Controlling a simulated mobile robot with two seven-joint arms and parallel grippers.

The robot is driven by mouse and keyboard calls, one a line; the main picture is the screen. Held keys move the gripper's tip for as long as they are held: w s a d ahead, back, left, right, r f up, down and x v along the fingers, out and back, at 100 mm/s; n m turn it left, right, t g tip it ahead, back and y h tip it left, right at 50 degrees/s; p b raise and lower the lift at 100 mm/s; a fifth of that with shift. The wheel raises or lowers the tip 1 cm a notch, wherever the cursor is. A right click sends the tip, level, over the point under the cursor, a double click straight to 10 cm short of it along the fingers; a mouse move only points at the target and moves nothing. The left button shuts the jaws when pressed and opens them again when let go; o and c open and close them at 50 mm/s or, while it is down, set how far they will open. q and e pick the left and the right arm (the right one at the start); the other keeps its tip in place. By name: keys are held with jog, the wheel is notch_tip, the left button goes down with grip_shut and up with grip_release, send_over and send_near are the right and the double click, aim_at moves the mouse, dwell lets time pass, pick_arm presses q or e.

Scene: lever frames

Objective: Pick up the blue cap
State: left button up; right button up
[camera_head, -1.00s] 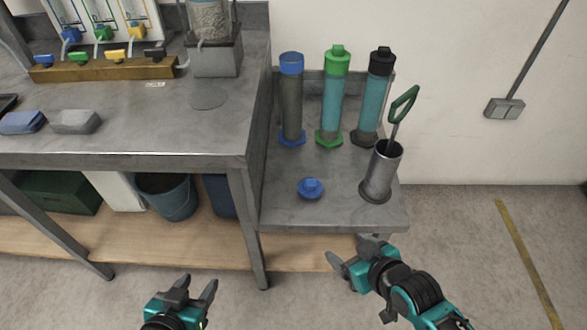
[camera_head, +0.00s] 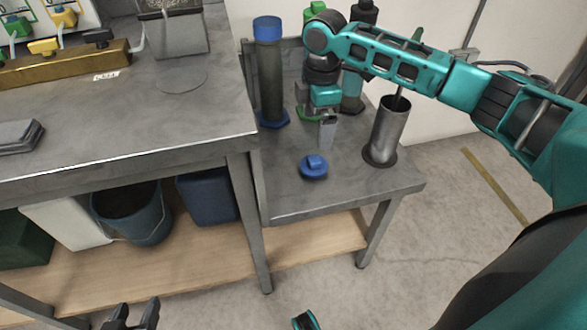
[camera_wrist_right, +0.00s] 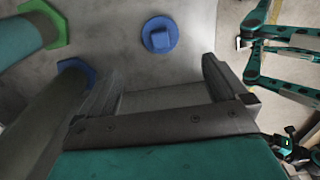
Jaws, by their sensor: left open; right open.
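The blue cap (camera_head: 314,167) lies on the low metal side table (camera_head: 300,207), a round disc with a raised knob. It also shows at the top middle of the right wrist view (camera_wrist_right: 160,36). My right gripper (camera_head: 327,132) points down above the side table, just behind the cap, open and empty. In the right wrist view its two fingers (camera_wrist_right: 160,88) stand apart, with the cap beyond their tips and not between them. My left gripper (camera_head: 132,312) is open and empty at the bottom edge, low in front of the workbench.
A blue-topped cylinder (camera_head: 268,75) stands left of my right gripper. Green and black-topped cylinders are partly hidden behind my right arm. A metal cup (camera_head: 387,132) holding a tool stands right of the cap. The workbench (camera_head: 120,120) rises at the left.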

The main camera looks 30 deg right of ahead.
aim_at(315, 159)
notch_tip(315, 159, down, 7)
jog(key=shift+d+f+b, duration=0.15)
jog(key=shift+f+b, duration=0.05)
jog(key=shift+b, duration=1)
notch_tip(315, 159, down, 5)
jog(key=shift+r+b, duration=0.1)
jog(key=shift+b, duration=1.05)
jog(key=shift+f, duration=0.2)
jog(key=shift+c, duration=1.3)
jog(key=c, duration=0.9)
